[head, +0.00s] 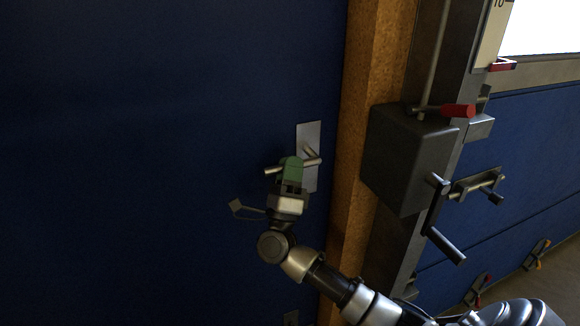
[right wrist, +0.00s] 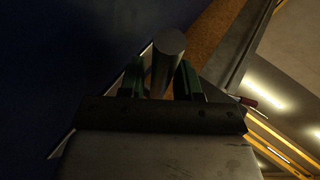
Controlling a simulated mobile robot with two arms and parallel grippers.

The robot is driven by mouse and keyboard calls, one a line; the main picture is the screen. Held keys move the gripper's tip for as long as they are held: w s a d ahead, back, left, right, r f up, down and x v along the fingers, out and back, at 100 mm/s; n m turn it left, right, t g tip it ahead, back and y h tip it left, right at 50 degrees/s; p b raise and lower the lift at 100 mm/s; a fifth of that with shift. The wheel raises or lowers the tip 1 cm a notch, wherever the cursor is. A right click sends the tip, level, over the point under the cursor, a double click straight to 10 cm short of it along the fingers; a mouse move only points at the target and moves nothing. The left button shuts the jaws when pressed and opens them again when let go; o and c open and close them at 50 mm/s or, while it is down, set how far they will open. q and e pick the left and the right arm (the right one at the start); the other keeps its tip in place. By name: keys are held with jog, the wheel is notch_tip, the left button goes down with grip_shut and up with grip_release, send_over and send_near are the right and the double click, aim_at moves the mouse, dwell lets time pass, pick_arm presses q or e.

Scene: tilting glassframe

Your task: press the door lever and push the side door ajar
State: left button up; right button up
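The side door (head: 150,150) is a large dark blue panel and looks closed against its wooden frame. Its metal lever (head: 312,161) sticks out from an upright silver plate (head: 311,134) near the door's right edge. My right gripper (head: 290,168), with green fingers, is at the lever and covers its middle; the lever's free end shows to the left. In the right wrist view the round lever (right wrist: 168,60) lies between the two green fingers (right wrist: 161,80). Whether both fingers press on it is unclear. The lever looks nearly level. My left gripper is not in view.
A wooden post (head: 366,120) stands just right of the door. Beside it are a dark grey box (head: 405,160) with a red-ended handle (head: 457,111) and a crank (head: 440,225) that stick out near my right arm. A blue panelled door (head: 520,150) is further right.

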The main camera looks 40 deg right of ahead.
grip_shut()
